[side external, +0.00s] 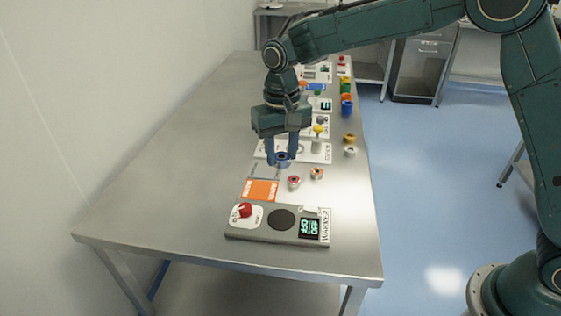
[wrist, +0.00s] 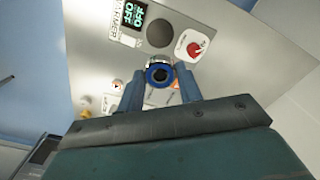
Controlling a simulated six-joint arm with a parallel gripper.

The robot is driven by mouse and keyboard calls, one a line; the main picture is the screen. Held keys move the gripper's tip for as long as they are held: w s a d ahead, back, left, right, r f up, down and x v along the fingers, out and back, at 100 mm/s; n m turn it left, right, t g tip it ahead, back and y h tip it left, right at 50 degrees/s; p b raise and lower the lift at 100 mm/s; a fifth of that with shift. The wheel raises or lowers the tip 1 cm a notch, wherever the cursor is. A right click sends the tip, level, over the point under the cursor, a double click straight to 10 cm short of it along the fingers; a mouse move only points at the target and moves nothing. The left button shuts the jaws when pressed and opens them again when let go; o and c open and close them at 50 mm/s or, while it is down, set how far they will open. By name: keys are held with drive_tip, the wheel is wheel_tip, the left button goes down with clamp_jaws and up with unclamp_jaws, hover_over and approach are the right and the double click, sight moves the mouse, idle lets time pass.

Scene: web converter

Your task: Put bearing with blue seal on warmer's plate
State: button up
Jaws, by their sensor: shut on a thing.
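My gripper (side external: 282,158) is shut on the bearing with the blue seal (side external: 283,157) and holds it over the table, behind the orange card. In the wrist view the bearing (wrist: 159,74) shows its blue ring and metal rim between the two fingers (wrist: 160,90). The warmer (side external: 270,236) is a grey box at the near end of the table, with a red knob (side external: 245,209), a display reading OFF and a label. Its plate (side external: 282,220) is a dark round disc with nothing on it. The plate (wrist: 160,33) also shows beyond the bearing in the wrist view.
Two small bearings, one with a red seal (side external: 294,181) and one orange (side external: 316,173), stand on the table right of the orange card (side external: 260,190). Several other devices and coloured parts line the table's right side farther back. The table's left side (side external: 165,165) is clear.

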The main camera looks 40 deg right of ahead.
sight(282, 218)
wheel_tip(282, 218, down, 18)
drive_tip(key=shift+r, duration=0.25)
idle(0.6)
drive_tip(key=shift+f, duration=0.15)
drive_tip(key=o, duration=1)
drive_tip(key=shift+c, duration=0.2)
wheel_tip(282, 218, up, 12)
drive_tip(key=shift+r, duration=0.2)
idle(0.5)
